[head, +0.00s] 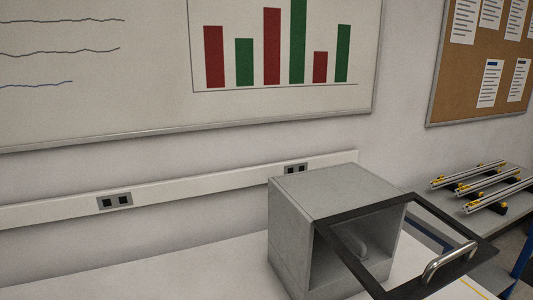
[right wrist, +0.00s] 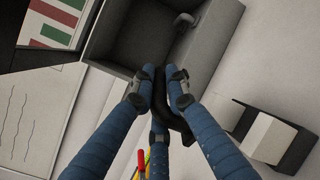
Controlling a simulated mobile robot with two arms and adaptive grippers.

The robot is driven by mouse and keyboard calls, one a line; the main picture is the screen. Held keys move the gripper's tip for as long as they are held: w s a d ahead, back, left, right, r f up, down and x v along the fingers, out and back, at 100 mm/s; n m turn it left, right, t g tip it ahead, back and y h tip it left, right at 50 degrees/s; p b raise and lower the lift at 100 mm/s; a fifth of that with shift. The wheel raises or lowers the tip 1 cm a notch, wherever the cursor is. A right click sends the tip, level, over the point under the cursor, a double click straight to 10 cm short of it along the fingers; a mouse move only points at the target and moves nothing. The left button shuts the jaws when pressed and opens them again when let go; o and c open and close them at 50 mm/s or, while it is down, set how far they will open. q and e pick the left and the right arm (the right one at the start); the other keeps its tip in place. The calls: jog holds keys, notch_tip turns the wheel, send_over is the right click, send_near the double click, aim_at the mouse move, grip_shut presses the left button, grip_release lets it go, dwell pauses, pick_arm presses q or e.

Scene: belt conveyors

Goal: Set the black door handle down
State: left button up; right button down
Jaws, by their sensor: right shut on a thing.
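In the right wrist view my right gripper (right wrist: 160,88) has its blue fingers closed together on a dark piece, the black door handle (right wrist: 174,122), which is largely hidden by the fingers. It is held in front of the open grey box (right wrist: 218,45). My grippers are outside the head view. There the grey box (head: 335,180) stands on the white table, with a black door frame (head: 352,262) at its open front. A silver handle (head: 448,258) is on the frame's right side.
The white table (head: 170,270) is clear left of the box. A grey side table with several metal rails (head: 480,185) stands at the right. A wall duct with sockets (head: 115,201) runs behind. A white and dark block (right wrist: 268,138) shows in the right wrist view.

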jog(key=shift+w, duration=0.1)
jog(key=shift+w+d+n+y, duration=0.1)
jog(key=shift+w+n+y, duration=0.5)
jog(key=shift+n+y, duration=0.15)
jog(key=w+d+r+n+g+y, duration=0.1)
jog(key=w+d+r+n+y, duration=0.1)
jog(key=w+r+n+y, duration=0.1)
jog(key=shift+w+d+r+y, duration=0.3)
jog(key=shift+w+r+y, duration=0.35)
jog(key=shift+w+y, duration=0.45)
